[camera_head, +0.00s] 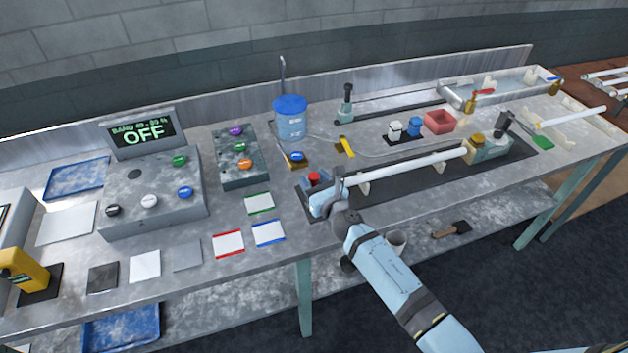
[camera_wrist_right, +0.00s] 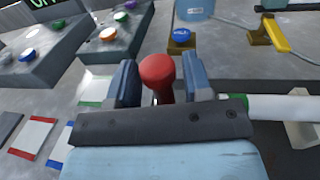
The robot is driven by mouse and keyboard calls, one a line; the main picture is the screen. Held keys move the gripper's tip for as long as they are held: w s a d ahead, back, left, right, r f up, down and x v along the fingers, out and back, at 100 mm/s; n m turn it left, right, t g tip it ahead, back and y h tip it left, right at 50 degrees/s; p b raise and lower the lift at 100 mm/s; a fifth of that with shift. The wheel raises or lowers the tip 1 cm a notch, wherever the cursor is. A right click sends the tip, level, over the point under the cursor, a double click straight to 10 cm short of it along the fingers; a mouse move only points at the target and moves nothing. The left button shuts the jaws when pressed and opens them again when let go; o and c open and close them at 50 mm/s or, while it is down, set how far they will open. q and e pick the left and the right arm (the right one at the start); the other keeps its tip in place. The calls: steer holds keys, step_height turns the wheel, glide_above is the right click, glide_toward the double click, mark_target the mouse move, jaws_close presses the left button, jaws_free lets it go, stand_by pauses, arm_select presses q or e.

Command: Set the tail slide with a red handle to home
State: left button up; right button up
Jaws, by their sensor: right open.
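The red handle (camera_head: 314,178) stands at the left end of a long dark bench rail (camera_head: 420,181). The slide body under it is largely hidden by my gripper. My right gripper (camera_head: 326,194) is at this end of the rail. In the right wrist view the rounded red handle (camera_wrist_right: 157,72) shows between the two blue-grey fingers of the gripper (camera_wrist_right: 161,80). The fingers are open, one on each side of it; whether either touches it I cannot tell. My left gripper is not in view.
A white tube (camera_head: 410,163) lies along the rail, right of my gripper, toward a block with a brass part (camera_head: 473,147). A control box (camera_head: 155,195) and a display reading OFF (camera_head: 143,133) stand left. A blue-lidded container (camera_head: 291,120) stands behind.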

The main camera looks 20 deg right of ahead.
jaws_close()
steer(key=shift+d, duration=1.8)
jaws_free()
steer(key=s+d, duration=0.1)
steer(key=s, duration=0.3)
steer(key=s+b, duration=0.1)
steer(key=s, duration=0.4)
steer(key=s+d, duration=0.1)
steer(key=s, duration=0.3)
steer(key=shift+s+d+b, duration=0.3)
steer(key=shift+d, duration=0.05)
